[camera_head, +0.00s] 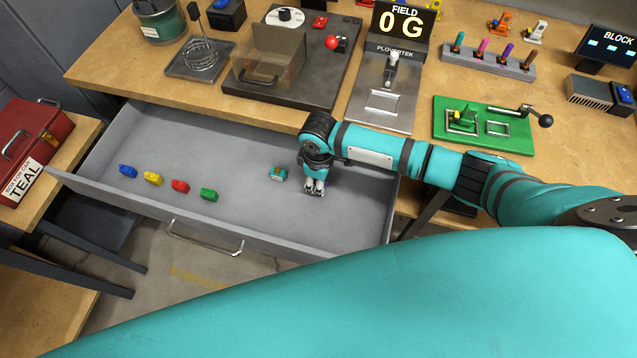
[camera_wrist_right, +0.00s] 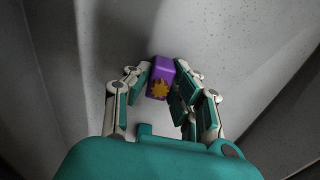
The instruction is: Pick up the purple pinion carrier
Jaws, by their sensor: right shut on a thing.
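The purple pinion carrier (camera_wrist_right: 161,68) shows in the right wrist view as a small purple block with a yellow-orange gear on its face. My right gripper (camera_wrist_right: 163,84) has its fingers on both sides of the carrier and is shut on it. In the head view my right gripper (camera_head: 314,187) points down into the right part of the open grey drawer (camera_head: 245,170). The carrier is hidden by the gripper in the head view. I cannot tell whether it touches the drawer floor. My left gripper is not in view.
A blue (camera_head: 128,171), a yellow (camera_head: 153,178), a red (camera_head: 180,186) and a green carrier (camera_head: 209,194) stand in a row in the drawer. A teal carrier (camera_head: 278,173) lies just left of my gripper. The drawer walls and the workbench (camera_head: 105,75) surround this space.

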